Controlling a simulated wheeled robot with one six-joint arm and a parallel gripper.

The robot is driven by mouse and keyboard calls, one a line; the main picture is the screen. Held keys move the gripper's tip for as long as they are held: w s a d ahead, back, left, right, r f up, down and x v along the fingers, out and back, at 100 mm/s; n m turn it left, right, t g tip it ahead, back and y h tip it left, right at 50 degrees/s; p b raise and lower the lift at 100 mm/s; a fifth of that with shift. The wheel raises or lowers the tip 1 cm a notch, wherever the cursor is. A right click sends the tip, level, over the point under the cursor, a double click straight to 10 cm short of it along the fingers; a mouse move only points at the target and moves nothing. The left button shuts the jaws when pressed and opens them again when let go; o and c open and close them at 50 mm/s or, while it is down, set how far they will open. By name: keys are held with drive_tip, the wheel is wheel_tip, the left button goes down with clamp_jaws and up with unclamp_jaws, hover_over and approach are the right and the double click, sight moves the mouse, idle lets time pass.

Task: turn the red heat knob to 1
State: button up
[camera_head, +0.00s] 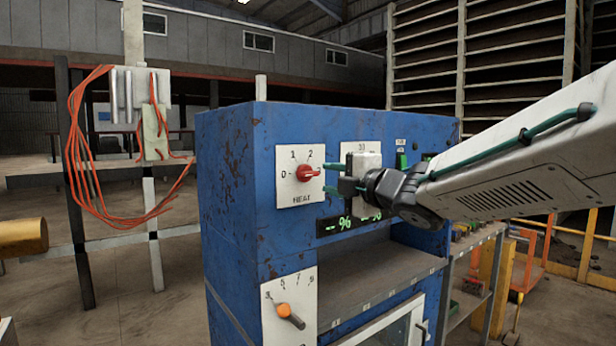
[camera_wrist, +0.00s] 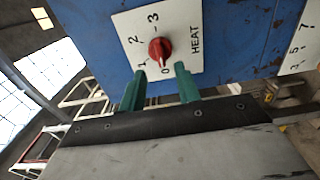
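The red heat knob (camera_head: 307,174) sits on a white dial plate marked HEAT, on the blue cabinet's front. It also shows in the wrist view (camera_wrist: 160,51), with its narrow end toward the 0 mark; its exact setting is hard to tell. The 1 mark (camera_wrist: 142,65) lies beside the 0, toward the 2. My gripper (camera_wrist: 156,79) is open and empty. Its two green fingers point at the plate, one on each side of the knob's line, with the knob just beyond the tips. In the head view my gripper (camera_head: 328,178) is right of the knob, and its fingers hide the 3.
The blue cabinet (camera_head: 228,190) also carries a green digital display (camera_head: 337,225), a white box (camera_head: 362,163) right of the dial, and a lower plate with an orange knob (camera_head: 284,310). A shelf (camera_head: 375,277) juts below the display. Orange cables (camera_head: 77,150) hang at left.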

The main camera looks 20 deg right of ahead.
sight(312, 175)
drive_tip(key=x, duration=0.6)
clamp_jaws()
